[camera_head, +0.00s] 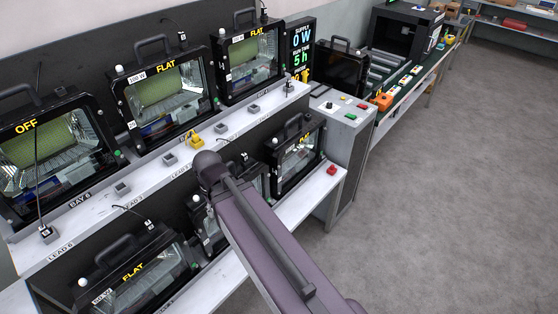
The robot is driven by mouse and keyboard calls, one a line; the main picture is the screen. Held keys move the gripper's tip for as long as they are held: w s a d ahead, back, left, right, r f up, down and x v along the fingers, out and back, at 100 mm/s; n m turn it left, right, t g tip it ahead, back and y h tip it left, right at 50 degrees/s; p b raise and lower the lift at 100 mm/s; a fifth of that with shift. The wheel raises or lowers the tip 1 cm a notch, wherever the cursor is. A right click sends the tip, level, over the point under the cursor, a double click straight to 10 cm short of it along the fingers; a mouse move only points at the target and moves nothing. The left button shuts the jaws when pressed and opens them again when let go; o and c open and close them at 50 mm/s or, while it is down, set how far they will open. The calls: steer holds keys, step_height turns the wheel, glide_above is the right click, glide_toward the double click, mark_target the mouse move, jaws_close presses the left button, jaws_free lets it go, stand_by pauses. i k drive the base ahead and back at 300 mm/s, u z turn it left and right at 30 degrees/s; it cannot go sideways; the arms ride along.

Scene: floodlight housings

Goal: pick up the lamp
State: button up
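Several black-framed floodlight lamps with top handles stand on a two-level bench. On the upper level are a lamp marked OFF (48,147) at the left, a lamp marked FLAT (160,93) in the middle, and another FLAT lamp (248,57) to its right. On the lower level are a FLAT lamp (135,278) at the front left and a lamp (297,152) at the right. Another lower lamp (200,222) is partly hidden behind my arm. The frame does not show which lamp is meant. My arm reaches over the lower level; my gripper is not visible.
A display panel (301,50) and a control cabinet (343,116) stand right of the lamps. Beyond are a dark panel (341,67), a roller conveyor (385,70) and a black box (407,34). A yellow piece (195,140) lies on the upper ledge. The floor (450,190) at right is clear.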

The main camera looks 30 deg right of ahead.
mark_target(291, 155)
steer(key=u, duration=0.5)
steer(key=k, duration=0.85)
steer(key=z, duration=1.3)
steer(key=i, duration=0.95)
steer(key=u, duration=0.1)
